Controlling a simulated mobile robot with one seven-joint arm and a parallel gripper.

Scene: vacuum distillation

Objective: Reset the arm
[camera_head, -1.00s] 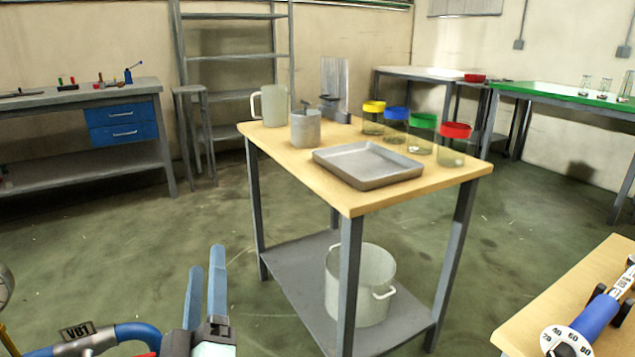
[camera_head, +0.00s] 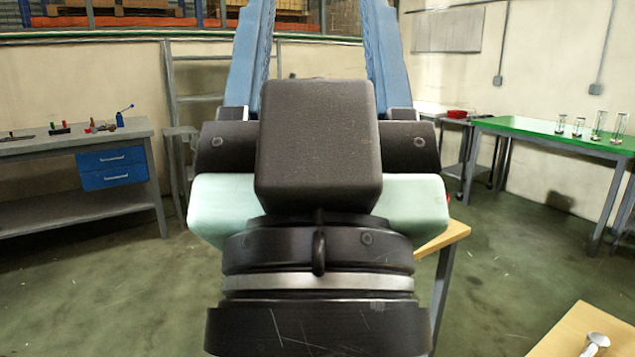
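My gripper (camera_head: 318,60) fills the middle of the head view, close to the camera and pointing up. Its two blue fingers stand wide apart, with nothing visible between them where they show; their tips run out of the top of the picture. The black and pale green gripper body hides most of the wooden-topped table (camera_head: 443,237), so only its right corner and a leg show. The things that stood on that table are nearly all hidden behind my gripper.
A grey bench (camera_head: 65,140) with blue drawers (camera_head: 112,167) stands at the left. A green-topped table (camera_head: 545,133) with several glass vessels (camera_head: 597,125) stands at the right. A wooden table corner (camera_head: 585,335) is at the lower right. Floor (camera_head: 110,290) is clear at the left.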

